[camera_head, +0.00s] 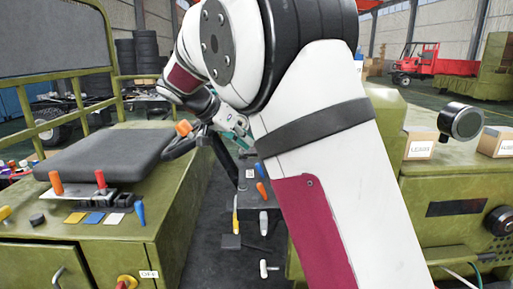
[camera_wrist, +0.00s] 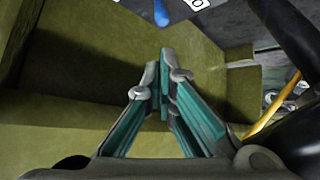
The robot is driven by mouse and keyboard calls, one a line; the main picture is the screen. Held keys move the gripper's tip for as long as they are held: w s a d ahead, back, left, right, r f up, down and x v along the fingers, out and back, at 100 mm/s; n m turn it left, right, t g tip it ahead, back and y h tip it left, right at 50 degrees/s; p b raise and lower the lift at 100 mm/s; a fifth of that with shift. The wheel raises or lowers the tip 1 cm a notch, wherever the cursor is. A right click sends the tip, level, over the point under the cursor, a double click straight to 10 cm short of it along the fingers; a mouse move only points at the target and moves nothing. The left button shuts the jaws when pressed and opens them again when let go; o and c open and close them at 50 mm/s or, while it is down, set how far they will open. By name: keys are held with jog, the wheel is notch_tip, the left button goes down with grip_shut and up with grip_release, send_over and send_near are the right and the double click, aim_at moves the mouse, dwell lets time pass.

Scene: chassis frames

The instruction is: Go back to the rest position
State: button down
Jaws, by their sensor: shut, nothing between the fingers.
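My gripper (camera_wrist: 160,72) is in the lower middle of the wrist view, its two teal-padded fingers meeting at the tips with nothing between them. In the head view my gripper (camera_head: 240,138) shows small behind my bent arm, above the gap between the two green vehicle bodies. My arm crosses the middle of the head view and hides much of what lies behind it. In the wrist view the fingers are in front of an olive-green surface (camera_wrist: 75,125).
A green cabinet (camera_head: 70,235) with a dark seat pad (camera_head: 105,155) and coloured handles stands at left. Another green body (camera_head: 440,195) with a round black lamp (camera_head: 461,121) is at right. Levers (camera_head: 236,215) stand in the gap. A blue knob (camera_wrist: 161,14) is beyond my fingertips.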

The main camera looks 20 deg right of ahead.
jog(key=shift+s+a+r, duration=0.2)
jog(key=shift+s+r, duration=0.1)
jog(key=shift+r, duration=0.1)
jog(key=shift+d, duration=0.1)
jog(key=s+a+n+y, duration=0.1)
jog(key=s+n+y, duration=0.55)
jog(key=s, duration=1.35)
jog(key=s+a+f+n+t+y, duration=0.1)
jog(key=s+a+f+n, duration=0.1)
jog(key=s, duration=0.5)
jog(key=s+a+f+n+t+y, duration=0.1)
jog(key=s+a+f+n+t, duration=0.1)
jog(key=s, duration=0.6)
jog(key=a+f+n, duration=0.1)
jog(key=n, duration=0.1)
jog(key=shift+a+n+y, duration=0.35)
jog(key=shift+a, duration=0.05)
jog(key=shift+f, duration=0.1)
